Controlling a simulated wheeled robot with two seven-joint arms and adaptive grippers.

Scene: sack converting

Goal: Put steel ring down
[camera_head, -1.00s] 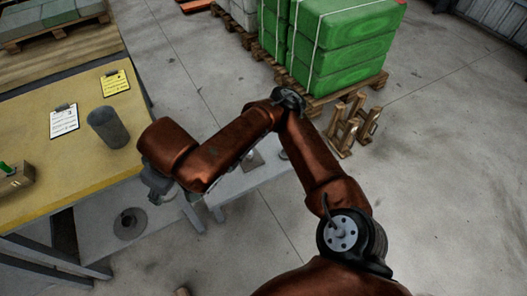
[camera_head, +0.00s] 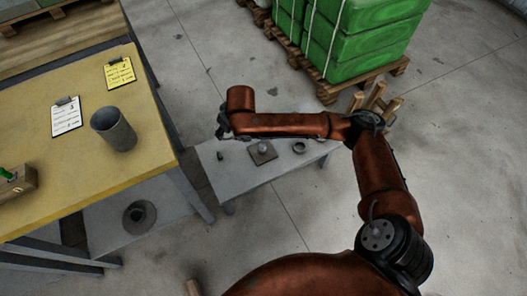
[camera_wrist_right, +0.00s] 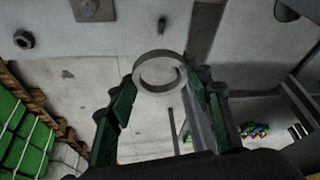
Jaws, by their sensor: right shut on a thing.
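In the right wrist view a plain grey steel ring (camera_wrist_right: 138,72) is held between the two green-padded fingers of my right gripper (camera_wrist_right: 160,82). The gripper is shut on it, and the ring is held above the grey surface below. In the head view the right gripper (camera_head: 223,127) shows only in part at the left end of the arm, above the left end of a low grey bench (camera_head: 235,183); the ring is hidden there. My left gripper is not in view.
On the low bench are a square plate with a knob (camera_head: 263,153), a nut-like piece (camera_head: 299,148) and a small dark piece (camera_head: 220,156). A yellow table (camera_head: 60,170) with a grey cup (camera_head: 114,131) stands left. A flanged round part (camera_head: 139,217) lies on a lower shelf.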

